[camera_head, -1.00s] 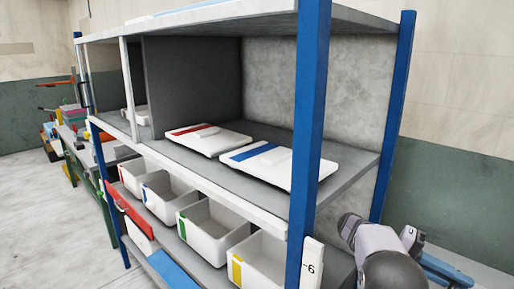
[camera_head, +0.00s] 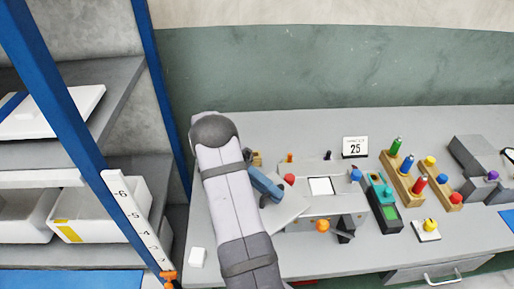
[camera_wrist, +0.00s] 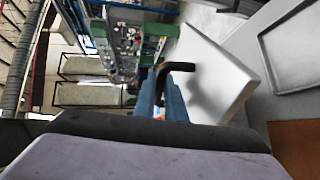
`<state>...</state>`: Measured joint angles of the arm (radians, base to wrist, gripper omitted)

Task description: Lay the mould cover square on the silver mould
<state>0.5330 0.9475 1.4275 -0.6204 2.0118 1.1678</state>
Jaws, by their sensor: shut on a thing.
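The mould cover (camera_head: 288,208) is a pale flat plate, partly hidden by my arm in the head view. In the wrist view the cover (camera_wrist: 208,75) is a thick white slab with a black handle (camera_wrist: 178,68), and it looks tilted in the picture. My gripper (camera_wrist: 161,88) has blue fingers shut on that handle. In the head view my gripper (camera_head: 274,194) is beside the left end of a pale grey press unit (camera_head: 345,206) on the bench. I cannot tell which part of it is the silver mould. Any contact under the cover is hidden.
The grey bench (camera_head: 420,262) carries a sign reading 25 (camera_head: 355,147), wooden blocks with coloured pegs (camera_head: 402,178) and a teal device (camera_head: 382,197) to the right. A white block (camera_head: 198,257) lies at the front left. A blue-posted shelf (camera_head: 160,100) stands left.

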